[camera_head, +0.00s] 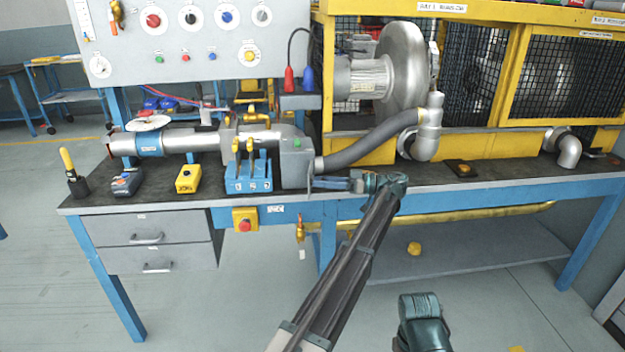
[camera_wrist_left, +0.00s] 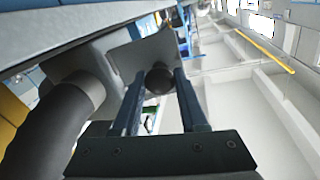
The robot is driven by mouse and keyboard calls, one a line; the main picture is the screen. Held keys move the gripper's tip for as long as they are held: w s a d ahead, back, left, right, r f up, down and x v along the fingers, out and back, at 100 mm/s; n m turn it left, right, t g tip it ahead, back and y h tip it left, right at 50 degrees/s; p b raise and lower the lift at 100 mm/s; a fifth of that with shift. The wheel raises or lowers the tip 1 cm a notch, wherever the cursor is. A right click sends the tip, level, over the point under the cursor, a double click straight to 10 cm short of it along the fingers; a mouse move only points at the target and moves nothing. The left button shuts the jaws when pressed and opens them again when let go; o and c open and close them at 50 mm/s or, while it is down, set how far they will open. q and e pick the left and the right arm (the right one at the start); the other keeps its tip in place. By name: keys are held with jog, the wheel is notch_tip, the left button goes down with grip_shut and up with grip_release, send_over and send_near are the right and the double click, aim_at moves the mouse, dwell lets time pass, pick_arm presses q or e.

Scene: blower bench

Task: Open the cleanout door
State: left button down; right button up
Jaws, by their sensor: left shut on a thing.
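A grey box (camera_head: 297,165) stands on the bench, where the corrugated hose joins the duct. My left gripper (camera_head: 318,183) is at its lower right side, with its blue fingers pointing left. In the left wrist view, the gripper (camera_wrist_left: 158,88) is shut on a round black knob (camera_wrist_left: 158,78) held between the fingertips. Behind the knob is a pale grey panel (camera_wrist_left: 122,62), which looks like the cleanout door.
The grey hose (camera_head: 370,145) runs right to the blower (camera_head: 400,75), and it shows close beside my gripper in the left wrist view (camera_wrist_left: 55,125). A blue block with yellow levers (camera_head: 248,178) stands left of the grey box.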

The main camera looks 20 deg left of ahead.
dwell(0.5)
pick_arm(q)
jog(key=shift+c, duration=2.2)
grip_release()
